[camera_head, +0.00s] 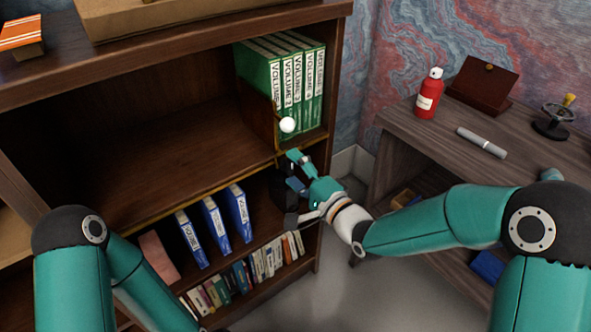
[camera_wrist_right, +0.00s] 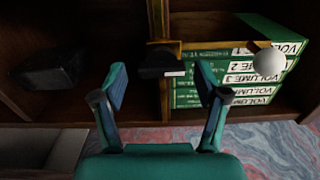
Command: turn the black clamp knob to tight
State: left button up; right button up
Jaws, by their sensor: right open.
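In the right wrist view a black clamp knob (camera_wrist_right: 160,62) with a white mark sits on a brass-coloured rail (camera_wrist_right: 214,46). My right gripper (camera_wrist_right: 162,80) is open, with one finger on each side of the knob's line. The fingertips appear apart from the knob, and nothing is held. In the head view my right gripper (camera_head: 297,173) is at the right end of the shelf edge, just below the divider (camera_head: 258,110) with a white ball (camera_head: 287,124). I cannot make out the knob clearly in the head view. My left gripper is out of the picture.
Green volumes (camera_head: 285,80) stand behind the divider. The upper shelf's left part is empty.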

jog(key=v, duration=1.2)
jog(key=shift+f, duration=0.1)
